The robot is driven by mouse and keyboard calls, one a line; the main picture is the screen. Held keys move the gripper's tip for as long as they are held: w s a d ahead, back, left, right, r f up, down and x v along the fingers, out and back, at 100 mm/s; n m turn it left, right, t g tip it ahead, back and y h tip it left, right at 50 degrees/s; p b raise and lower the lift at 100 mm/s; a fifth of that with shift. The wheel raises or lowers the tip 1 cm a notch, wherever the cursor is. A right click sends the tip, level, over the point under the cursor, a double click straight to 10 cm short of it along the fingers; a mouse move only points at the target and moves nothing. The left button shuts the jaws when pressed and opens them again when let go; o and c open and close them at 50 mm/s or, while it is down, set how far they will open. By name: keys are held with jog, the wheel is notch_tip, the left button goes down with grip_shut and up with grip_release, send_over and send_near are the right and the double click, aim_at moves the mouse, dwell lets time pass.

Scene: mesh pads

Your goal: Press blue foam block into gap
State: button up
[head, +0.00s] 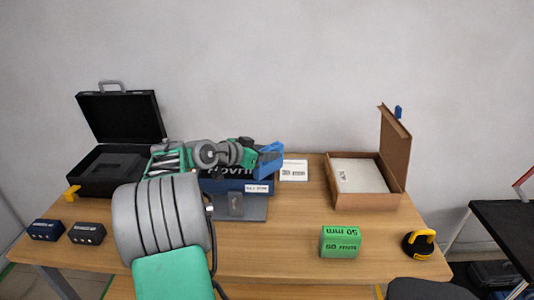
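A bright blue block (269,162), which looks like the blue foam block, is at the tip of my gripper (262,150), tilted and partly covered by it. My gripper appears shut on it, though the fingers are small and hard to make out. The block is in front of or over the right end of a dark blue box (236,187) with large lettering and a white label. My arm hides part of that box. I cannot make out a gap there, or whether the block touches the box.
A green block (340,242) marked 50 mm lies on the wooden table (290,235). An open cardboard box (379,195) stands right, an open black case (120,135) left. A white card (294,170), two dark small boxes (46,229) and a yellow-black object (418,244) also lie there.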

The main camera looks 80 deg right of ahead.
jog(key=shift+o, duration=1.3)
jog(key=shift+r, duration=0.1)
jog(key=v, duration=1.2)
jog(key=w+a+f+n+t, duration=0.4)
jog(key=w+a+n+t, duration=0.15)
jog(key=w, duration=0.55)
jog(key=w+a+f+n+t+y, duration=0.25)
jog(key=w+a+n, duration=0.2)
jog(key=a, duration=0.45)
jog(key=w+a+f+n+t+y, duration=0.25)
jog(key=w+a, duration=0.25)
jog(key=a, duration=0.4)
jog(key=s+a+f+n+y, duration=0.2)
jog(key=a+n, duration=0.2)
jog(key=a, duration=0.5)
jog(key=s+a+f+n+y, duration=0.2)
jog(key=a+f+n, duration=0.1)
jog(key=a, duration=0.5)
jog(key=s+a+f+n+y, duration=0.2)
jog(key=a+n, duration=0.3)
jog(key=a, duration=0.4)
jog(key=shift+a+f+g+y, duration=0.3)
jog(key=shift+f+g, duration=0.05)
jog(key=shift+f, duration=0.1)
